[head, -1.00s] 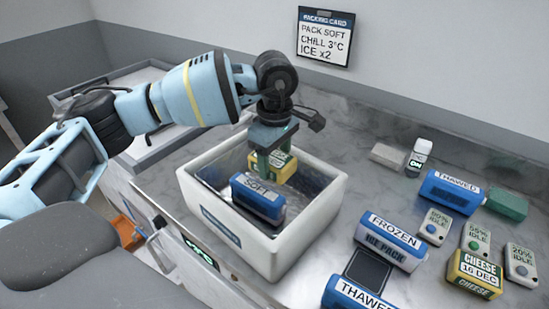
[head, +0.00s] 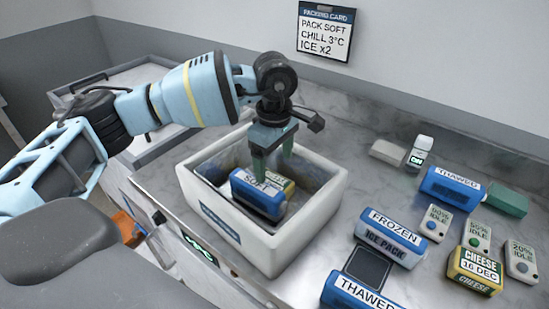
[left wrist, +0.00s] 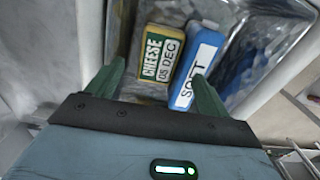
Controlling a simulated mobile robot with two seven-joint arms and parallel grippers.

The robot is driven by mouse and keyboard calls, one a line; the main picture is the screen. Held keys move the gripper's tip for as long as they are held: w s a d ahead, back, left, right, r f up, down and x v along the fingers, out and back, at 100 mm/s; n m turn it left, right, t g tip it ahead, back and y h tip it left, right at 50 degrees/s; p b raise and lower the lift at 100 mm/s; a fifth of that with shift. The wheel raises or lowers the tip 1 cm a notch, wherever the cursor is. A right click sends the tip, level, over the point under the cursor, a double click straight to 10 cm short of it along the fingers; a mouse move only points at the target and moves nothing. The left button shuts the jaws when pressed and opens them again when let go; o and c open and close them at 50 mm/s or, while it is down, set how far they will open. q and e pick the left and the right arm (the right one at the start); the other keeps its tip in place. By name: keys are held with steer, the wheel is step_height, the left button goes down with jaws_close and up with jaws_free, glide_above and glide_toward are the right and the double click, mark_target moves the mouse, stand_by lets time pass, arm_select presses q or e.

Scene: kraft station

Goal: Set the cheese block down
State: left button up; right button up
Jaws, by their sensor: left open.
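The cheese block (left wrist: 160,53), green and yellow with a label reading "CHEESE 05 DEC", lies inside the white box (head: 225,233). A blue pack marked "SOFT" (head: 257,193) lies close beside it, also in the left wrist view (left wrist: 197,68). In the head view the blue pack hides most of the cheese block (head: 282,184). My left gripper (head: 273,165) is open above them, pointing down into the box. In the left wrist view its green fingers (left wrist: 158,88) are wide apart, with the cheese block between and beyond them. My right gripper is not in view.
Right of the box are a "FROZEN" ice pack (head: 390,240), two "THAWED" packs (head: 450,187) (head: 358,293), another cheese block (head: 475,270) and several small "IDLE" devices (head: 436,222). The box walls stand around my left gripper. A packing card (head: 325,32) hangs on the wall.

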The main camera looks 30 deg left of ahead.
mark_target(274, 182)
arm_select(q)
step_height(274, 182, up, 13)
steer(key=shift+r, duration=0.15)
stand_by(0.4)
stand_by(1.4)
